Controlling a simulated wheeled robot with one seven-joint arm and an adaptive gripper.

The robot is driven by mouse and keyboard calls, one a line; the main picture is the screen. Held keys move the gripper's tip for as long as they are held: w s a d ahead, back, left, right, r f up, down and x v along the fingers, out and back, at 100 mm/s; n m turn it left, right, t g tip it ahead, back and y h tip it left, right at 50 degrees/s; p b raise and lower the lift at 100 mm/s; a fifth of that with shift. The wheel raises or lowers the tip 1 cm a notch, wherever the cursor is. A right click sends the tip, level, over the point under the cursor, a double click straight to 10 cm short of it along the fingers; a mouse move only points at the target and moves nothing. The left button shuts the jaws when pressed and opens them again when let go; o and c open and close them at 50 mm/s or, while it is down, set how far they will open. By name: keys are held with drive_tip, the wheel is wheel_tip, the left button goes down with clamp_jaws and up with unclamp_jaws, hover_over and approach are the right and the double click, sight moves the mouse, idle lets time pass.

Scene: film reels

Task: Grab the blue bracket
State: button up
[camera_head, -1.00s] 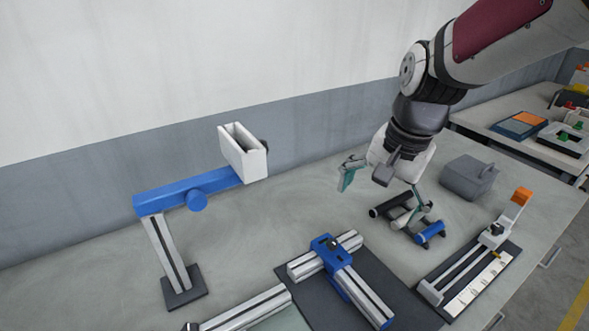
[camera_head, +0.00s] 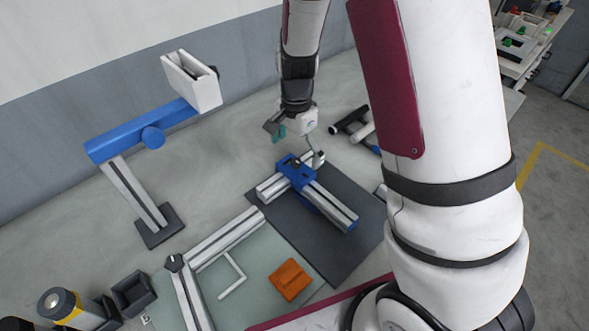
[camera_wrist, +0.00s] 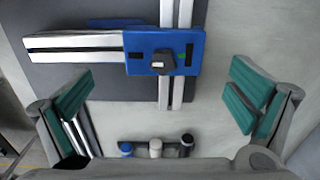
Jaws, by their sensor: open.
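The blue bracket (camera_head: 294,170) joins two silver slotted rails on a dark mat (camera_head: 352,184) near the middle of the head view. In the wrist view the bracket (camera_wrist: 195,50) is a flat blue plate with a black knob, lying across the rails ahead of the fingers. My gripper (camera_head: 299,146) is just behind the bracket in the head view, above the table. The wrist view shows my gripper (camera_wrist: 160,92) with its teal-padded fingers wide apart and nothing between them. The bracket appears apart from both fingers.
A stand with a blue arm (camera_head: 125,138) and white box (camera_head: 195,82) rises at the left. An orange block (camera_head: 289,280) lies in front. Black and white cylinders (camera_head: 352,124) lie behind right. My arm hides the table's right side.

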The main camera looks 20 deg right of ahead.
sight(296, 161)
drive_tip(key=shift+w+f+p, duration=0.15)
drive_tip(key=shift+f+p, duration=0.05)
drive_tip(key=shift+f, duration=1.45)
drive_tip(key=shift+w+f+p, duration=0.15)
drive_tip(key=shift+f+p, duration=0.05)
drive_tip(key=shift+f, duration=1.45)
drive_tip(key=c, duration=1.3)
